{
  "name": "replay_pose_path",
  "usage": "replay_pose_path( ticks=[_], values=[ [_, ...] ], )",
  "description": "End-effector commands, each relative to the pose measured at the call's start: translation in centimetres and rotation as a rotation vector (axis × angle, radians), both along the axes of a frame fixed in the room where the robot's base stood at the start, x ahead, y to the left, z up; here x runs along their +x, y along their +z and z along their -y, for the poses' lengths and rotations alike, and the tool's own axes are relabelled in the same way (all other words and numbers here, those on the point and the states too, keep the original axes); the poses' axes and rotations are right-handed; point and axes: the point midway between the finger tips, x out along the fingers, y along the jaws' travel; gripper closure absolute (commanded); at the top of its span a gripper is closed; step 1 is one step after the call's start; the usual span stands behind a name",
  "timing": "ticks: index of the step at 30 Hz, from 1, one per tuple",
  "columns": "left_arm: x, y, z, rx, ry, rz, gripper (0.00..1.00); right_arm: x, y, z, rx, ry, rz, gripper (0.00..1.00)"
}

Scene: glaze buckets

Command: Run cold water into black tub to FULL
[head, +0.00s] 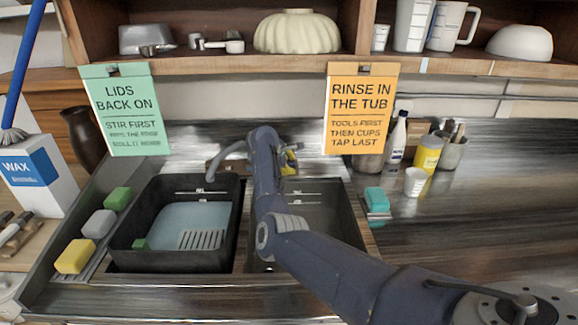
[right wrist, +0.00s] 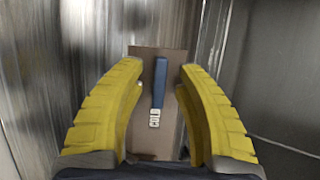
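The black tub (head: 120,235) sits in the left basin. A pale blue surface (head: 190,218) that looks like water covers much of its inside; white marks show on its back wall above this surface. The curved spout (head: 213,170) reaches over the tub's back; I cannot tell whether water runs from it. In the right wrist view, the blue cold lever (right wrist: 159,82), with a COLD label (right wrist: 154,118), stands on a brown plate (right wrist: 146,60). My right gripper (right wrist: 160,75) is open, its yellow fingers on either side of the lever, apart from it. My left gripper is out of view.
A green block (head: 140,244) and a slotted grey piece (head: 203,239) show inside the tub. Sponges (head: 98,223) line the left ledge. The right basin (head: 318,225) lies partly behind my right arm. Two signs (head: 126,110) (head: 361,108) hang from the shelf.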

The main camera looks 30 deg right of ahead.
Motion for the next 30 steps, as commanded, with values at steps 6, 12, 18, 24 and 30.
replay_pose_path(
  ticks=[6,12,18,24,30],
  values=[
    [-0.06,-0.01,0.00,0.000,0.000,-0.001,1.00,0.14,-0.33,0.25,-0.001,0.000,0.001,0.66],
    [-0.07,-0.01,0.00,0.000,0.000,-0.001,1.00,0.14,-0.33,0.27,-0.001,0.000,0.001,0.66],
    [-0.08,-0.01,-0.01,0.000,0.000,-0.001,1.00,0.13,-0.32,0.27,0.000,0.000,0.000,0.83],
    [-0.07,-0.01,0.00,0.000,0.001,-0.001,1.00,0.13,-0.32,0.25,0.000,0.000,0.000,1.00],
    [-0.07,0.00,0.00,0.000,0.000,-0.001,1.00,0.12,-0.35,0.26,-0.001,0.002,-0.001,1.00]
  ],
)
